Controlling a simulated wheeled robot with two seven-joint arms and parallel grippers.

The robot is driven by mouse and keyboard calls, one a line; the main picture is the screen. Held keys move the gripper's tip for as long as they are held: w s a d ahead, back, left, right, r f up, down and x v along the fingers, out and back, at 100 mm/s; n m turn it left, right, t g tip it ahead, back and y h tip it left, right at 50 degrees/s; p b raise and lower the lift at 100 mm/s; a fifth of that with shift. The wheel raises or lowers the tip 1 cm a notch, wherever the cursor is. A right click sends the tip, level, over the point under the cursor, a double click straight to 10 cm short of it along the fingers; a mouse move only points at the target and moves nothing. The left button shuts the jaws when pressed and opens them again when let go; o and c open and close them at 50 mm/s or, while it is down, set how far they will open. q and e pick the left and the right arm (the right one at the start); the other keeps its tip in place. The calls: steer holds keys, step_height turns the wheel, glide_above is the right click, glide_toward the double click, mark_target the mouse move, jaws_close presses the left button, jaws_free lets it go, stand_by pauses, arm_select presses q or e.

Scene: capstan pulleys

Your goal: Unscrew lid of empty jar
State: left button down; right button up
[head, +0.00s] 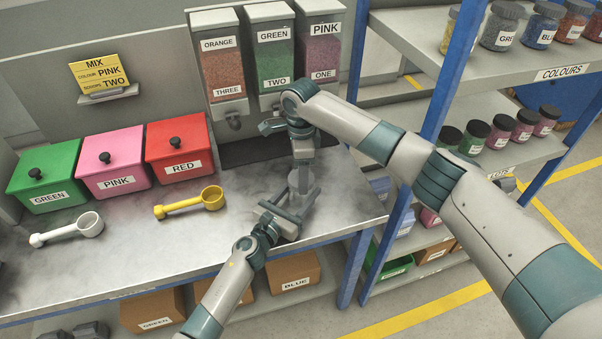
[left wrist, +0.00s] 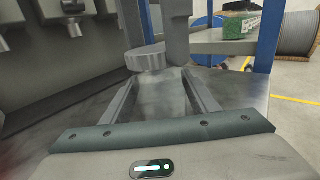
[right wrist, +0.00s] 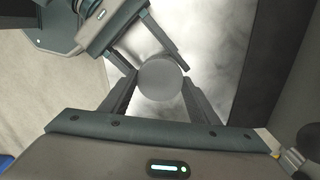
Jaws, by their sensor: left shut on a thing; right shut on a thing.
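The clear empty jar (head: 303,185) stands near the right end of the worktop, partly hidden by my grippers. My left gripper (head: 287,212) reaches in low from the front and is shut on the jar body, which shows between its fingers in the left wrist view (left wrist: 162,96). My right gripper (head: 303,160) points down from above and is shut on the grey round lid (right wrist: 160,78). In the left wrist view the lid (left wrist: 146,60) shows at the jar's top, a little left of the body's middle. I cannot tell whether it is still seated.
Green (head: 45,178), pink (head: 115,165) and red (head: 180,150) boxes stand at the left. A white scoop (head: 70,229) and a yellow scoop (head: 190,203) lie before them. Labelled dispensers (head: 268,55) stand behind the jar. A shelf rack (head: 490,75) with jars stands right.

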steer(key=n, duration=2)
steer(key=shift+r+n, duration=0.1)
steer(key=shift+n, duration=0.2)
steer(key=n, duration=2.4)
steer(key=shift+r, duration=0.1)
steer(key=n, duration=0.7)
